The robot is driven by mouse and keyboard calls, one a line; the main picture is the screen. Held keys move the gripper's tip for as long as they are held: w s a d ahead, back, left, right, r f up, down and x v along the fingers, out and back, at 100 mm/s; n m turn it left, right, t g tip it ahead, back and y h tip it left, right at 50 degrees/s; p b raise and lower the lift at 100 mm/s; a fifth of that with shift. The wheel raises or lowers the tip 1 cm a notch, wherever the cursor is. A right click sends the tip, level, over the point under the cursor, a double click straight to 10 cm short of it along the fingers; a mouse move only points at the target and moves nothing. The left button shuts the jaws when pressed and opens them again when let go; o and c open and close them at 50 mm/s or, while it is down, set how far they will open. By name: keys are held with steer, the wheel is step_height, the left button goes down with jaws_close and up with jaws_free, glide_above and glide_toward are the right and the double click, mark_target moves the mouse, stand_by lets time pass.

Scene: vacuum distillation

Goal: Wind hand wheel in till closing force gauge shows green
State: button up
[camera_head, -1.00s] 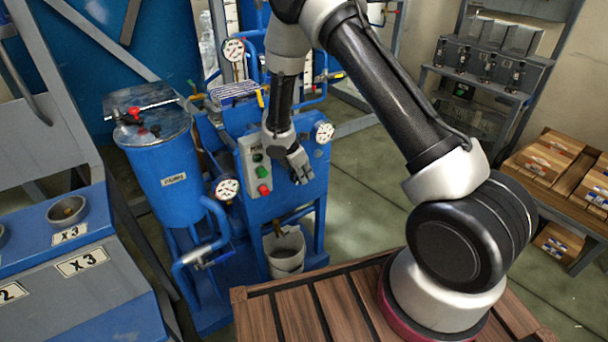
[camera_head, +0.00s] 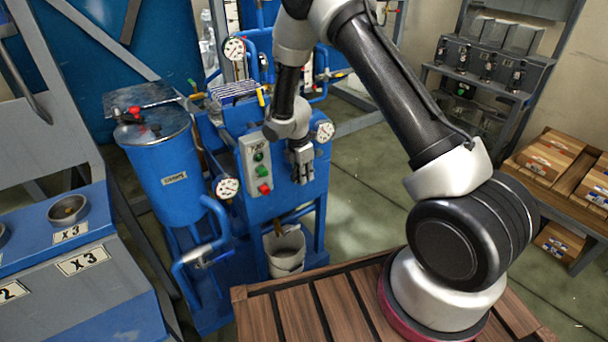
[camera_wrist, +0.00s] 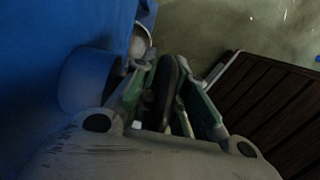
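My gripper (camera_head: 302,172) hangs in front of the blue press cabinet (camera_head: 290,205), right of the control box, with its fingers pointing down. In the wrist view, the two green-padded fingers (camera_wrist: 168,90) stand on either side of a dark upright shape (camera_wrist: 168,75). I cannot tell whether this is the hand wheel's rim or whether the fingers touch it. The hand wheel is not clearly visible in the head view. Round gauges sit at the cabinet's upper right (camera_head: 325,131), lower left (camera_head: 227,188) and top (camera_head: 234,48). Their needles and colours are too small to read.
The control box (camera_head: 257,165) with green and red buttons is close left of my gripper. A blue-grey round part (camera_wrist: 88,80) lies beside the left finger. A white bucket (camera_head: 286,250) stands below. A blue tank (camera_head: 168,175) stands left. Open floor lies right of the cabinet.

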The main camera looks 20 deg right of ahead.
steer(key=shift+o, duration=1.2)
steer(key=r, duration=0.4)
steer(key=a+r, duration=0.1)
steer(key=r, duration=0.7)
steer(key=shift+s+a, duration=0.25)
steer(key=shift+a, duration=0.1)
steer(key=shift+f, duration=0.1)
